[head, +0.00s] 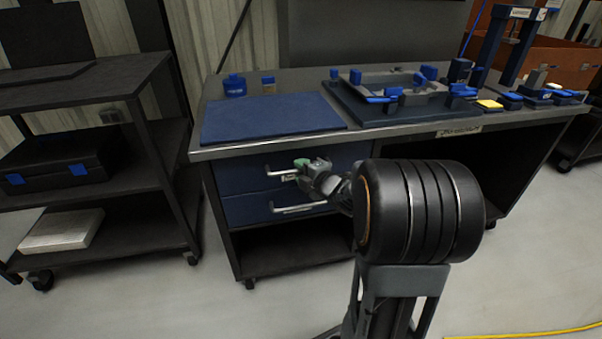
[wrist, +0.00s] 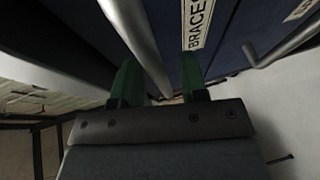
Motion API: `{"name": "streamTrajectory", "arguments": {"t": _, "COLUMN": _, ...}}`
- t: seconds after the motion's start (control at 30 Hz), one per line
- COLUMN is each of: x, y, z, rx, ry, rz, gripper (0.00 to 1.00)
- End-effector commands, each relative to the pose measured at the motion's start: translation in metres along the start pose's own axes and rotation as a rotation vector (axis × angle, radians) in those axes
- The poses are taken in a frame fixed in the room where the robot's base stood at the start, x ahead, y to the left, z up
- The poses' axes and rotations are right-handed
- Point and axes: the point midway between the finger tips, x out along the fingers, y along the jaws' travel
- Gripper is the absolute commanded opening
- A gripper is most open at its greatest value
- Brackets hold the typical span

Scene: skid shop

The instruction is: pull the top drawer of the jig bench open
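The jig bench (head: 215,152) stands ahead with two blue drawers on its left side. The top drawer (head: 240,170) looks shut, its front level with the lower drawer (head: 243,208). Its pale bar handle (head: 277,172) shows left of my gripper (head: 308,168), which hides its right end. In the wrist view, the handle bar (wrist: 140,40) runs between the two green fingers of my gripper (wrist: 160,82). The fingers are apart, with gaps seen beside the bar. A "BRACES" label (wrist: 197,25) shows on the drawer front (wrist: 222,30).
The lower drawer's handle (head: 298,208) is just below; it also shows in the wrist view (wrist: 285,45). A blue mat (head: 265,118) and a jig frame (head: 400,110) with blue clamps are on the bench top. A dark shelf cart (head: 140,80) stands left. Floor in front is clear.

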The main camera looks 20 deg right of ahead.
Motion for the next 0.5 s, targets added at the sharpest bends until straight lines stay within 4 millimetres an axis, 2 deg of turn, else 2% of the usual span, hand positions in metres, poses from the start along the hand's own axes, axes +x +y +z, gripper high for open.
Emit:
{"name": "streamTrajectory", "arguments": {"t": 0.43, "x": 0.0072, "y": 0.0004, "z": 0.0, "rx": 0.0, "ry": -0.001, "rz": 0.0, "gripper": 0.4}}
{"name": "streamTrajectory", "arguments": {"t": 0.5, "x": 0.0071, "y": 0.0004, "z": -0.0001, "rx": 0.0, "ry": -0.001, "rz": 0.0, "gripper": 0.34}}
